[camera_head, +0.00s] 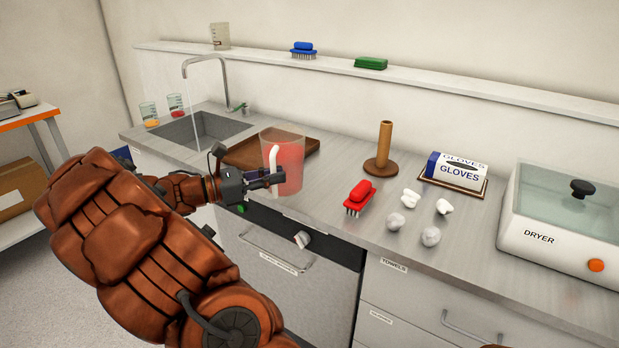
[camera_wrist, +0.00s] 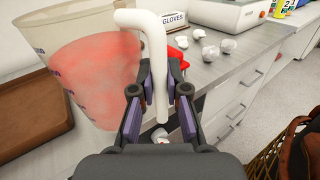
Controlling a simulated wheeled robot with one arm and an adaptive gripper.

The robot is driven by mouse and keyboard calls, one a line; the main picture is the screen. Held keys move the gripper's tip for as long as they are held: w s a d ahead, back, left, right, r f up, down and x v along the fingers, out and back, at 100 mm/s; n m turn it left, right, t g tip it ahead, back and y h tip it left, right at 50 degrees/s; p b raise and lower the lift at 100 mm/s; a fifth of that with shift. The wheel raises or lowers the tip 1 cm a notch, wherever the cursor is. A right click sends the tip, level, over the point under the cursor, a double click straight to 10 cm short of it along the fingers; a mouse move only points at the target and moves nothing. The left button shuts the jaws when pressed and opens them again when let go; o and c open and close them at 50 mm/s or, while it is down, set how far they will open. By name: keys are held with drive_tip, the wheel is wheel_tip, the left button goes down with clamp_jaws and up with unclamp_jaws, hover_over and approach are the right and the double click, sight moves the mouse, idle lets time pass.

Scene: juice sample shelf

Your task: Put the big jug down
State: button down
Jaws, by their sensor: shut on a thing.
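The big jug (camera_head: 289,160) is clear with a red tint and a white handle. My gripper (camera_head: 268,178) is shut on its handle at the front edge of the counter. In the wrist view the jug (camera_wrist: 85,65) stands at the upper left, close to upright, and the white handle (camera_wrist: 155,60) runs down between the two fingers (camera_wrist: 158,108). The jug is in front of a brown wooden board (camera_head: 254,149) and overlaps its right part in the head view. I cannot tell whether the jug's base touches the counter.
A sink (camera_head: 205,128) lies left of the board, with two small beakers beyond it. To the right are a wooden peg stand (camera_head: 382,155), a red brush (camera_head: 359,197), crumpled white pieces (camera_head: 431,236), a glove box (camera_head: 457,170) and a dryer (camera_head: 560,222). Bare counter lies between jug and brush.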

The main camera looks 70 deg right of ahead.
drive_tip(key=shift+s+d+f+p, duration=0.25)
drive_tip(key=shift+s+d+f, duration=0.5)
drive_tip(key=shift+d, duration=1)
drive_tip(key=shift+s+d+f+p, duration=0.3)
drive_tip(key=shift+s+d+f, duration=0.45)
drive_tip(key=shift+d, duration=1.05)
drive_tip(key=shift+s+d+f+p, duration=0.25)
drive_tip(key=shift+s+d+f, duration=0.5)
drive_tip(key=shift+d, duration=1)
drive_tip(key=shift+f, duration=0.15)
drive_tip(key=c, duration=1.2)
unclamp_jaws()
